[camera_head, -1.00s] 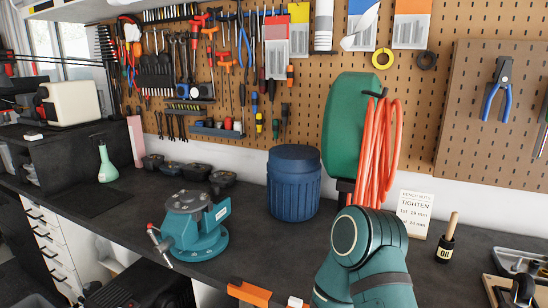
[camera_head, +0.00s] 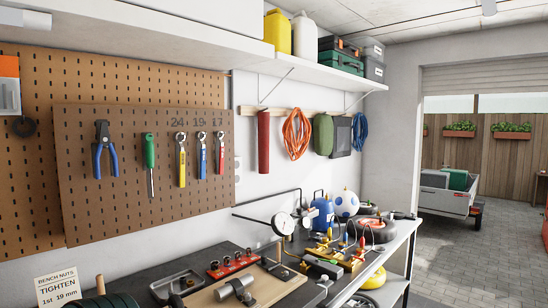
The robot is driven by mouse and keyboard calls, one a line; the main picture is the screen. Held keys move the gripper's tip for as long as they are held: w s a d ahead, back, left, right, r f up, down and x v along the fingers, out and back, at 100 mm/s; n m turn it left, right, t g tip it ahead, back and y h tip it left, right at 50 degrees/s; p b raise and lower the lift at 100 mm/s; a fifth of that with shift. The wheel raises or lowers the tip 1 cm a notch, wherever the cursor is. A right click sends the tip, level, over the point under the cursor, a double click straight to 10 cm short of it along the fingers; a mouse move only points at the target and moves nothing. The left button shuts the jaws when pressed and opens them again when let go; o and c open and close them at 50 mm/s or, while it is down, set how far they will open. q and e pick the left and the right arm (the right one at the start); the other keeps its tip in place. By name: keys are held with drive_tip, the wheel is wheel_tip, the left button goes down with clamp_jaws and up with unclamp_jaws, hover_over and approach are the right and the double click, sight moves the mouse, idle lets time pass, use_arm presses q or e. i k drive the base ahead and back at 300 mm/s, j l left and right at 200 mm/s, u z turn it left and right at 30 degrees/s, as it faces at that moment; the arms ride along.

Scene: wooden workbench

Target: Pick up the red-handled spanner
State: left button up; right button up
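The red-handled spanner (camera_head: 220,155) hangs upright on the raised pegboard panel (camera_head: 140,215), under the number 17. It is the rightmost of three spanners. A blue-handled spanner (camera_head: 202,157) hangs just left of it under 19, and a yellow-handled one (camera_head: 182,160) hangs further left under 24. Neither of my grippers shows in this view.
Pliers (camera_head: 104,150) and a green-handled screwdriver (camera_head: 150,163) hang on the same panel. Below, the bench holds a metal tray (camera_head: 178,282), a wooden board (camera_head: 262,288) and a dial gauge (camera_head: 283,224). A card (camera_head: 58,287) stands at lower left. Open floor lies right.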

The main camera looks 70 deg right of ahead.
sight(221, 148)
drive_tip(key=z, duration=2)
drive_tip(key=l+u, duration=0.1)
drive_tip(key=u, duration=0.3)
drive_tip(key=l+u, duration=0.1)
drive_tip(key=u, duration=0.3)
drive_tip(key=l+u, duration=0.1)
drive_tip(key=u, duration=0.25)
drive_tip(key=k+l+u, duration=0.1)
drive_tip(key=l+u, duration=0.25)
drive_tip(key=k+l+u, duration=0.15)
drive_tip(key=l+u, duration=0.2)
drive_tip(key=l, duration=0.15)
drive_tip(key=k+l+u, duration=0.1)
drive_tip(key=l, duration=0.2)
drive_tip(key=k+l+u, duration=0.2)
drive_tip(key=k+l, duration=0.15)
drive_tip(key=l, duration=0.25)
